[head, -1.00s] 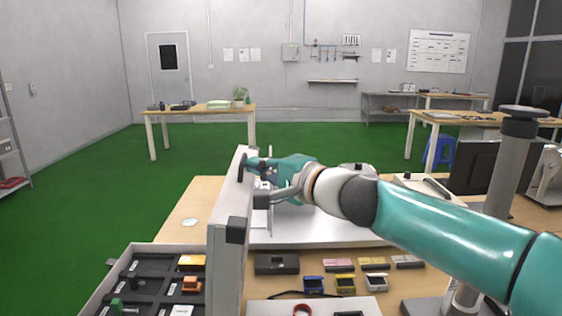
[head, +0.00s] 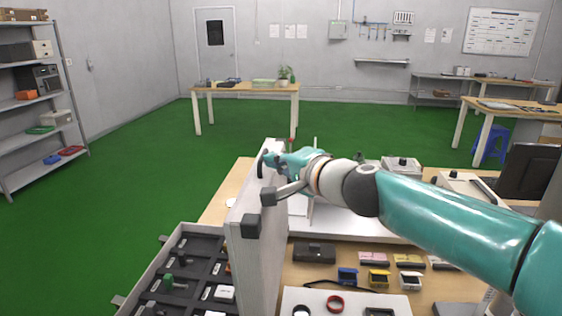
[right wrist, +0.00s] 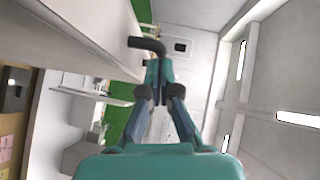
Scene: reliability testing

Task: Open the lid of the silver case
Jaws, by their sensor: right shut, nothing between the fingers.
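The silver case stands open at the lower left in the head view. Its base (head: 143,283) holds a dark insert with several small items. Its pale lid (head: 268,225) stands roughly upright along the base's right side, with dark corner pieces and a black handle (head: 261,165) near its far upper end. My right gripper (head: 270,158) is at that upper end, close beside the handle; its fingers are shut and empty. In the right wrist view the closed fingers (right wrist: 153,75) are just by the black handle (right wrist: 147,44); whether they touch it I cannot tell. My left gripper is not in view.
Right of the lid, the wooden bench (head: 340,262) carries a white platform (head: 345,222), a dark box (head: 314,252) and several small coloured parts. A shelf rack (head: 42,95) stands at far left. The green floor beyond the case is clear.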

